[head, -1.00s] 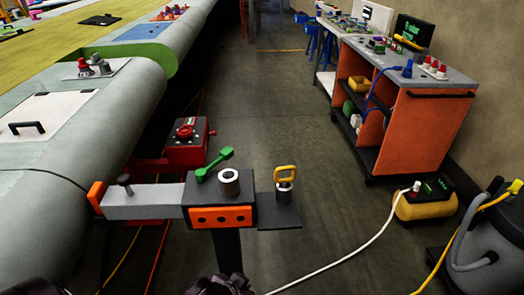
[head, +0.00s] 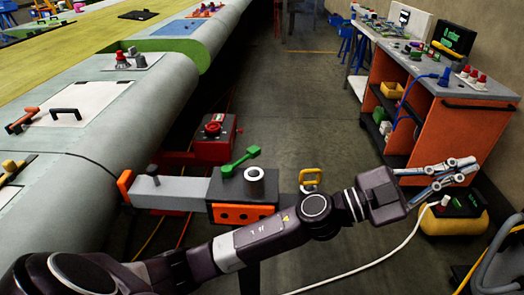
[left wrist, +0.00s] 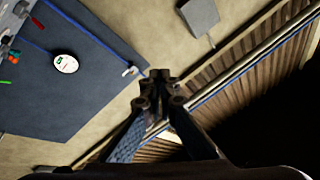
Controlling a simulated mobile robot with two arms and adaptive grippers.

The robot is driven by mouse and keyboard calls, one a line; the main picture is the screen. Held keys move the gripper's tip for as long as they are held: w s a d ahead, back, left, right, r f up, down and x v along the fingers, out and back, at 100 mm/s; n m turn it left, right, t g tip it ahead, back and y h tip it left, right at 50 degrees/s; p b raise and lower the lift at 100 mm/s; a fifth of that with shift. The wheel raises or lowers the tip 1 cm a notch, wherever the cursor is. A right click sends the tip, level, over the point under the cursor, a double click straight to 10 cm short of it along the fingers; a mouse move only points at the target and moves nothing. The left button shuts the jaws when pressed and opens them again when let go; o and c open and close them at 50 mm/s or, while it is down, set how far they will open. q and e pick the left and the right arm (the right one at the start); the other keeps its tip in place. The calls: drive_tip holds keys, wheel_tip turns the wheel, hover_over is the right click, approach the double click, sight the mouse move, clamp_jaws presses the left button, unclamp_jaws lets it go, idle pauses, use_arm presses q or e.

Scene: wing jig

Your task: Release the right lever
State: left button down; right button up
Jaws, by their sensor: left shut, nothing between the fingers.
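A green lever (head: 240,161) sits tilted on top of a jig block with a dark top and an orange front (head: 245,213), beside a grey metal cylinder (head: 254,181). I cannot tell whether this is the right lever. My left arm crosses in front of the jig's lower part, and my left gripper (head: 473,168) is well to the right of the lever, in front of the orange cart. Its fingers are together and empty; they also show shut in the left wrist view (left wrist: 160,75). My right gripper is not in view.
The grey wing surface (head: 90,155) runs along the left. A red box with a red knob (head: 213,137) stands behind the jig. A yellow loop handle (head: 312,179) is right of the block.

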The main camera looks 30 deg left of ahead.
use_arm(q)
drive_tip(key=s+d+f+m+g+y, duration=0.2)
drive_tip(key=s+d+f+m+g, duration=0.35)
drive_tip(key=m+g, duration=0.55)
drive_tip(key=w+a+f+n+g+y, duration=0.2)
drive_tip(key=w+a+f+y, duration=0.5)
drive_tip(key=a+f+y, duration=0.35)
drive_tip(key=a+r+n+y, duration=0.2)
drive_tip(key=a+y, duration=0.1)
drive_tip(key=a, duration=0.8)
drive_tip(key=w+a+r+n+y, duration=0.1)
drive_tip(key=a+r+n+y, duration=0.2)
drive_tip(key=a, duration=0.7)
drive_tip(key=w+a+r+n+y, duration=0.1)
drive_tip(key=a+r+n+y, duration=0.1)
drive_tip(key=a, duration=0.9)
drive_tip(key=shift+a+r+n+y, duration=0.35)
drive_tip(key=shift+r+n+y, duration=0.05)
drive_tip(key=shift+r+y, duration=0.05)
